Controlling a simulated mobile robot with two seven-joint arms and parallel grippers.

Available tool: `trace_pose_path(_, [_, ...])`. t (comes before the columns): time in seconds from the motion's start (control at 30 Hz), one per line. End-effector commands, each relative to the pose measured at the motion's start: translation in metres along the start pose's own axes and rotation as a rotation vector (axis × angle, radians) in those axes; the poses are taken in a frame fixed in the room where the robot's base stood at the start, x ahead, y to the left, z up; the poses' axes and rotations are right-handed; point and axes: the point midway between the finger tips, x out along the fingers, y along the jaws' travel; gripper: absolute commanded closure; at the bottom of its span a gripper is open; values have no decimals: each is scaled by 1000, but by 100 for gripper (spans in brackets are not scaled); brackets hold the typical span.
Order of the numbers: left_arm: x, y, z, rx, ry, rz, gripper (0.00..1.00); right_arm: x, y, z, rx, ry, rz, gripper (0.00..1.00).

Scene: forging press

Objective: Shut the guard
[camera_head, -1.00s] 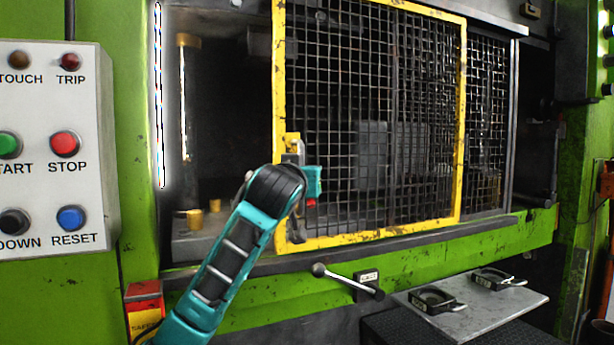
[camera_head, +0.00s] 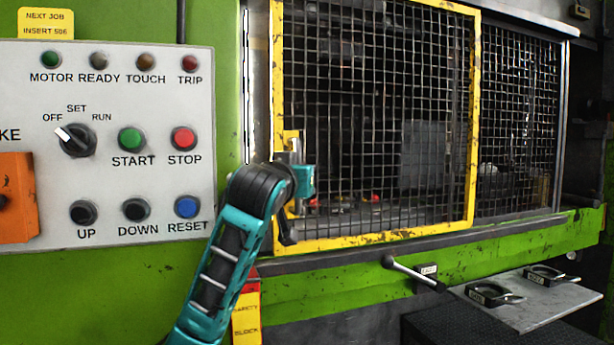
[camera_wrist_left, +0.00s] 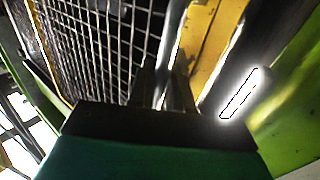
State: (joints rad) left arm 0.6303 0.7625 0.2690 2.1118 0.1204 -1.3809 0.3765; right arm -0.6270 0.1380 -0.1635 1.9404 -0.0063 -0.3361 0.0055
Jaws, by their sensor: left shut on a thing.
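The guard (camera_head: 472,130) is a yellow-framed black mesh panel across the front of the green press. Its left edge is close to the press's left post, with a narrow pale strip between them in the head view. My left gripper (camera_head: 298,182) is shut on the guard's upright handle, low on the left side of the frame. In the left wrist view the grey handle bar (camera_wrist_left: 173,45) runs down to the dark jaws (camera_wrist_left: 155,112), with mesh to its left. The jaws partly hide the handle. My right gripper is not in view.
A control panel (camera_head: 105,185) with buttons and a selector knob is at the left. A ball-ended lever (camera_head: 412,272) sticks out below the guard. A grey shelf (camera_head: 535,305) with two dark handled blocks stands lower right.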

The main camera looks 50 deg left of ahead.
Motion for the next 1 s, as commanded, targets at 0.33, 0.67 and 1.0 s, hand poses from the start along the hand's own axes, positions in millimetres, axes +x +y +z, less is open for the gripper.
trace_pose_path(0.33, [-5,-7,2,1,-4,1,100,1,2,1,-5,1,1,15])
trace_pose_path(0.67, [-5,-7,1,1,-3,1,76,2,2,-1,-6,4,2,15])
trace_pose_path(1.0, [-6,-8,0,0,0,0,65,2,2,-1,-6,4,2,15])
